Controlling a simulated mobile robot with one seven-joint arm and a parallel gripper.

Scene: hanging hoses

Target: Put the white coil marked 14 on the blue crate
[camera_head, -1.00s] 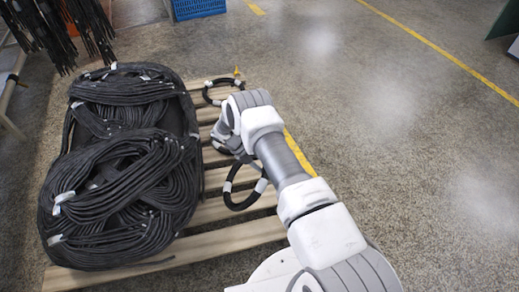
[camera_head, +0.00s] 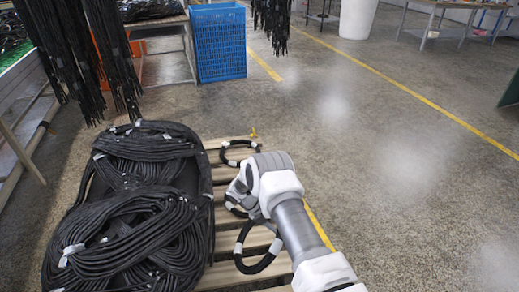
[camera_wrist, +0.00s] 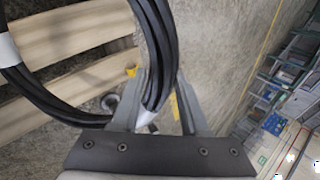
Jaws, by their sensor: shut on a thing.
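A black coil with white bands (camera_wrist: 160,50) passes between the fingers of my gripper (camera_wrist: 163,78) in the wrist view, and the gripper is shut on it. No white coil shows, and I cannot read a number 14. The blue crate (camera_head: 221,50) stands on the floor at the back, well beyond my gripper.
Hoses hang at upper left (camera_head: 105,45) and near the crate (camera_head: 272,20). Floor to the right is clear.

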